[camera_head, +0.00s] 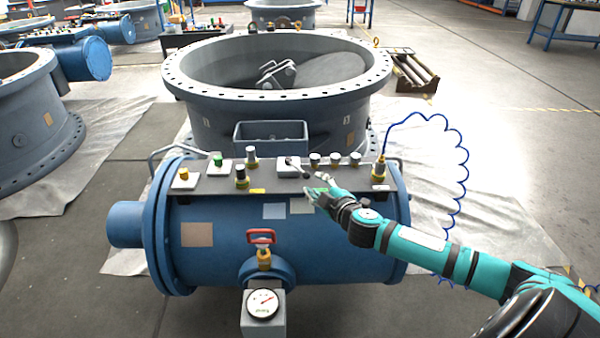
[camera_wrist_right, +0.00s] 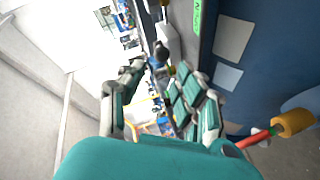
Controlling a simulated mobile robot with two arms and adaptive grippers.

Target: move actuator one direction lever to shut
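A white block with a dark lever (camera_head: 293,163) sits on the grey control panel (camera_head: 225,183) on top of the blue actuator cylinder (camera_head: 345,240). In the right wrist view a black knob or lever end (camera_wrist_right: 160,50) shows just beyond the fingertips, beside a white block. My right gripper (camera_head: 318,185) is open, with its fingers apart at the front edge of the panel, close to the lever. In the wrist view the open fingers (camera_wrist_right: 158,78) have nothing between them. I cannot tell whether a fingertip touches the lever. My left gripper is not in view.
Several knobs and valves stand along the panel, including a yellow button (camera_head: 184,174) and a green one (camera_head: 217,159). A blue coiled hose (camera_head: 465,160) rises at the right. A red-handled valve (camera_head: 262,238) and a gauge (camera_head: 262,304) stick out in front. A large grey valve ring (camera_head: 180,92) stands behind.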

